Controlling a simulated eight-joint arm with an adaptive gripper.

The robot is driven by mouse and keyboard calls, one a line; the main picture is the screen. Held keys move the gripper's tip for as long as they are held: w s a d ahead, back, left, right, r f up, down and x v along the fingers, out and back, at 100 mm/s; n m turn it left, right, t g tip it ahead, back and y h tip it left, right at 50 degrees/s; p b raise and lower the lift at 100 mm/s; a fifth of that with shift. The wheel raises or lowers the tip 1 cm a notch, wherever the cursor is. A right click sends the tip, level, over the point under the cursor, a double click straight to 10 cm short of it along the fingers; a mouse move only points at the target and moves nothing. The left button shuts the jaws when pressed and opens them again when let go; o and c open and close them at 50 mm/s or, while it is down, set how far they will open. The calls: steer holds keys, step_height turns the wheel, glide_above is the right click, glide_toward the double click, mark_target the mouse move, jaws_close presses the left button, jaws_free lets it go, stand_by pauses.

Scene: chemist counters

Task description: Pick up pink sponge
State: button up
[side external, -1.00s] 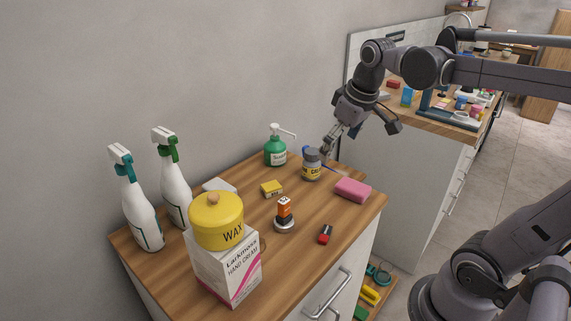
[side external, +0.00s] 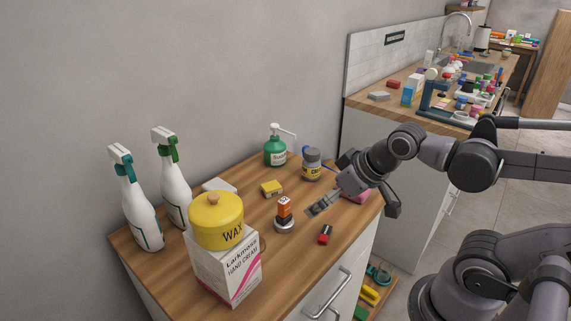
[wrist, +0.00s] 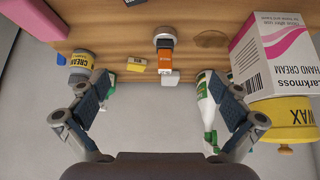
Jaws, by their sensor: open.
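The pink sponge (side external: 363,196) lies near the right front edge of the wooden counter top. In the side view my gripper partly hides it. In the wrist view, a pink block (wrist: 16,18) at the upper left corner looks like the sponge, cut off by the frame.
The counter (side external: 255,208) also holds a cream jar (side external: 312,165), a green pump bottle (side external: 275,150), a yellow box (side external: 271,188), an orange-topped item (side external: 284,208), a red-and-black item (side external: 325,234), a wax tin (side external: 215,218) on a hand cream box (side external: 228,270), and two spray bottles (side external: 172,185).

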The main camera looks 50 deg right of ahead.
steer(key=w+d+f+m+g, duration=0.15)
steer(key=d+m+g, duration=0.25)
steer(key=d+m, duration=0.6)
steer(key=w+d+m+g, duration=0.3)
steer(key=d+m, duration=0.4)
steer(key=d, duration=0.5)
steer(key=shift+w+f, duration=0.1)
steer(key=shift+f, duration=4.7)
steer(key=c, duration=0.6)
